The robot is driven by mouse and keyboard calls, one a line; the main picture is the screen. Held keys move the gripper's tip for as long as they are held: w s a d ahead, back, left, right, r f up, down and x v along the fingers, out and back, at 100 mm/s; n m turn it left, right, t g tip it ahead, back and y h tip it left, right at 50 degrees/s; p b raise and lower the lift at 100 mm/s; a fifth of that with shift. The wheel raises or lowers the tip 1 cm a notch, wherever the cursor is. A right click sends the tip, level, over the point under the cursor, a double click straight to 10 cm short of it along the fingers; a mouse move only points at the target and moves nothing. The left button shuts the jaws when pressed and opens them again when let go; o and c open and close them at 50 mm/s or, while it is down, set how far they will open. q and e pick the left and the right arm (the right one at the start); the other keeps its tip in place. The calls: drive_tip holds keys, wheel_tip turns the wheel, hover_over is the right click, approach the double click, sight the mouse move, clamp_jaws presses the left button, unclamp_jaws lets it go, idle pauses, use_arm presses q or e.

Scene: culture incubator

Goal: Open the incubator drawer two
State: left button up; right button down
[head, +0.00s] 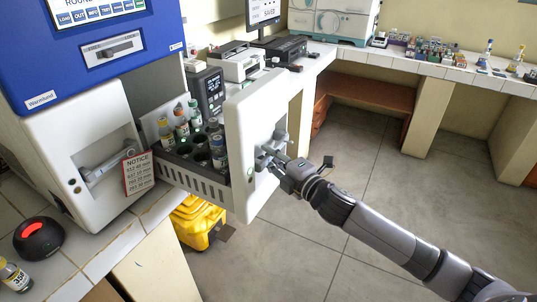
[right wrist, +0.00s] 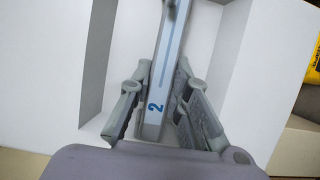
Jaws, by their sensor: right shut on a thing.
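The incubator (head: 65,55) is blue and white and stands at the left in the head view. Its drawer two (head: 240,150) is pulled out to the right, with several bottles in its rack. My left gripper is out of view.
A yellow bin (head: 197,222) stands on the floor under the open drawer. A black device with a red light (head: 38,237) and a bottle (head: 14,275) are on the tiled counter at the left. The floor (head: 330,250) around my right arm is clear.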

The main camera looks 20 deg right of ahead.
idle(0.4)
drive_tip(key=c, duration=1.5)
unclamp_jaws()
drive_tip(key=shift+v, duration=6.1)
drive_tip(key=shift+d, duration=0.1)
